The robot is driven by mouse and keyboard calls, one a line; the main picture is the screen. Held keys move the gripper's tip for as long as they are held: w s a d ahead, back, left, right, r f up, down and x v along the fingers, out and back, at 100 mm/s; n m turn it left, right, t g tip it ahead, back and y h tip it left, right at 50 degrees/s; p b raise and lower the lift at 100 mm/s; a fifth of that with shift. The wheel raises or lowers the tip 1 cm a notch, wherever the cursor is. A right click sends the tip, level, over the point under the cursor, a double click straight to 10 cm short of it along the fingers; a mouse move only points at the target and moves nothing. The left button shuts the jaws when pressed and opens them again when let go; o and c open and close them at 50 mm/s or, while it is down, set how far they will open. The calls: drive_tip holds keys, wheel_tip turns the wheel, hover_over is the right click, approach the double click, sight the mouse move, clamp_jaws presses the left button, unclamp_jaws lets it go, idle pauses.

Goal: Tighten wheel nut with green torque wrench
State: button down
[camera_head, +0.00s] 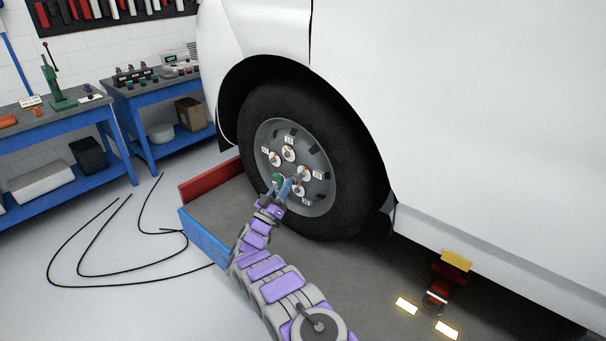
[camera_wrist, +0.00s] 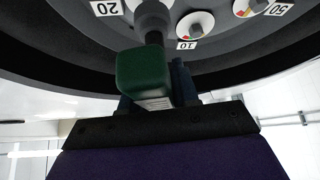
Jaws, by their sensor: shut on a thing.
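The vehicle's wheel (camera_head: 318,160) has a grey hub with several nuts, each with a pale round marker and a small number label. My gripper (camera_head: 284,190) is at the lower left of the hub, shut on the green torque wrench (camera_head: 278,179). In the wrist view, the wrench's green block (camera_wrist: 144,74) sits between the jaws. Its dark shaft runs up to a grey socket (camera_wrist: 153,14) beside the label 20 (camera_wrist: 106,8). The socket covers what is beneath it, so I cannot tell how it sits on a nut. A nut (camera_wrist: 196,25) by label 10 is uncovered.
The wheel stands by a platform with a red edge (camera_head: 208,180) and blue edge (camera_head: 203,238). A red and yellow jack-like support (camera_head: 449,273) is under the white body at the right. Black cables (camera_head: 78,245) lie on the floor. Blue workbenches (camera_head: 122,160) stand at left.

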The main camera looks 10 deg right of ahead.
drive_tip(key=shift+s+a+r, duration=0.1)
drive_tip(key=shift+s+a, duration=0.05)
drive_tip(key=shift+a, duration=0.1)
drive_tip(key=shift+s+a+p, duration=0.55)
drive_tip(key=shift+s+a, duration=0.05)
drive_tip(key=shift+a, duration=0.2)
drive_tip(key=shift+s+a+p, duration=0.55)
drive_tip(key=shift+a, duration=0.25)
drive_tip(key=shift+w+a+r+n+t+y, duration=0.1)
drive_tip(key=shift+a+r+n+t+y, duration=0.2)
drive_tip(key=shift+r, duration=0.15)
wheel_tip(320, 180, up, 11)
drive_tip(key=n+t+y, duration=0.6)
drive_tip(key=y, duration=0.4)
hover_over(274, 183)
drive_tip(key=s+a, duration=0.3)
drive_tip(key=a, duration=0.1)
drive_tip(key=s+d+r+n+y, duration=0.2)
drive_tip(key=s+d+r+y, duration=0.4)
drive_tip(key=d+y, duration=0.1)
drive_tip(key=shift+s+r+n+t, duration=0.3)
drive_tip(key=shift+s+r+t, duration=0.05)
drive_tip(key=shift+s+t, duration=0.05)
drive_tip(key=shift+d, duration=0.1)
